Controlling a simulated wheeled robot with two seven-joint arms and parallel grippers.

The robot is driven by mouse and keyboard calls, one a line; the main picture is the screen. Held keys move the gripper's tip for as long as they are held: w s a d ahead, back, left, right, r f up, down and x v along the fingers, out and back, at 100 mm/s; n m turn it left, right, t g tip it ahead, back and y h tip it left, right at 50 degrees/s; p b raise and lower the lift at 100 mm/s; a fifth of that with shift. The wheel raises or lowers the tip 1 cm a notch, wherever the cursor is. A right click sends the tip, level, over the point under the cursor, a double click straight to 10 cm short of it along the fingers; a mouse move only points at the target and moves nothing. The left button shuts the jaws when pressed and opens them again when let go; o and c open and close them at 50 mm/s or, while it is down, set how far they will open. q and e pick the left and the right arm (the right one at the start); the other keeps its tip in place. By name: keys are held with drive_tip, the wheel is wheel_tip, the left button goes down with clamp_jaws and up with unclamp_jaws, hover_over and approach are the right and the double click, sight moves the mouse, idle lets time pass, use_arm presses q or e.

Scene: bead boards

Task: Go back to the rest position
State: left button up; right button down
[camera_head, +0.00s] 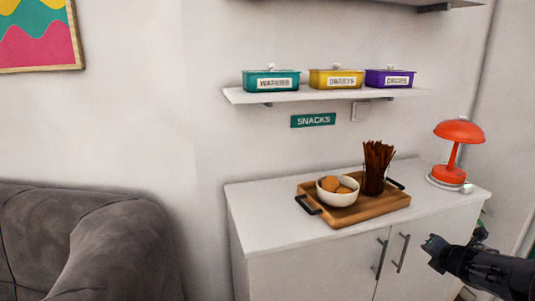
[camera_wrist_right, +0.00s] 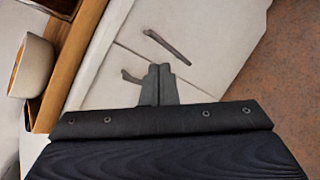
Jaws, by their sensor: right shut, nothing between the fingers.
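My right gripper (camera_head: 434,253) comes in from the lower right in the head view, in front of the white cabinet's door. Its fingers are shut with nothing between them, as the right wrist view (camera_wrist_right: 159,84) also shows. It is apart from the cabinet's handles and lower than the tray on top. My left gripper is not in either view.
A white cabinet (camera_head: 260,222) bears a wooden tray (camera_head: 344,216) with a white bowl (camera_head: 337,198) of round brown snacks and a glass of brown sticks (camera_head: 378,165). A red lamp (camera_head: 459,132) stands at right. A shelf (camera_head: 300,96) above holds three boxes. A grey sofa (camera_head: 110,245) is left.

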drive_tip(key=s+a+r+m+h, duration=0.2)
drive_tip(key=s+r+m, duration=0.5)
drive_tip(key=m, duration=0.4)
drive_tip(key=s+a+f+m+g+y, duration=0.35)
drive_tip(key=s+a+m, duration=0.45)
drive_tip(key=s+a, duration=0.5)
drive_tip(key=s+a+f+m+g+y, duration=0.2)
drive_tip(key=s+a+m+y, duration=0.2)
drive_tip(key=s+a+m, duration=0.85)
wheel_tip(320, 180, up, 12)
drive_tip(key=s+n+p, duration=0.3)
drive_tip(key=p, duration=0.9)
drive_tip(key=shift+d, duration=0.15)
